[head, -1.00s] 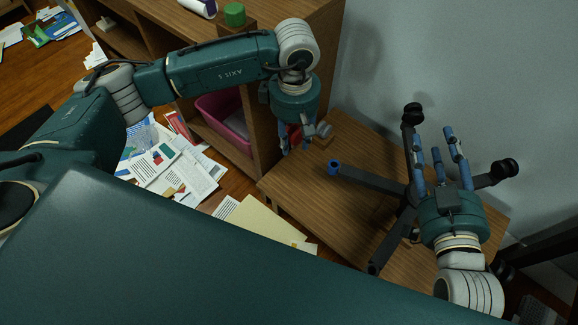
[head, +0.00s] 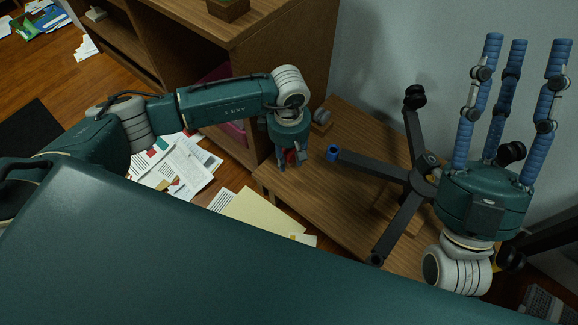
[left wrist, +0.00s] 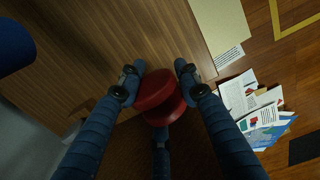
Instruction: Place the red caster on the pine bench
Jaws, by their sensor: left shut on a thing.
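The red caster (left wrist: 160,92) is held between the blue fingers of my left gripper (left wrist: 158,78) in the left wrist view. In the head view, my left gripper (head: 293,160) points down near the left edge of the pine bench (head: 285,185), with a little red showing between its fingers. The bench also shows in the left wrist view (left wrist: 130,35); whether the caster touches it I cannot tell. My right gripper (head: 520,60) is open and empty, with its fingers pointing up, at the right in front of the wall.
A dark star-shaped chair base (head: 405,205) with black casters lies over the bench, one arm ending in a blue socket (head: 333,153). A wooden shelf (head: 285,45) stands behind left. Papers (head: 180,165) cover the floor.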

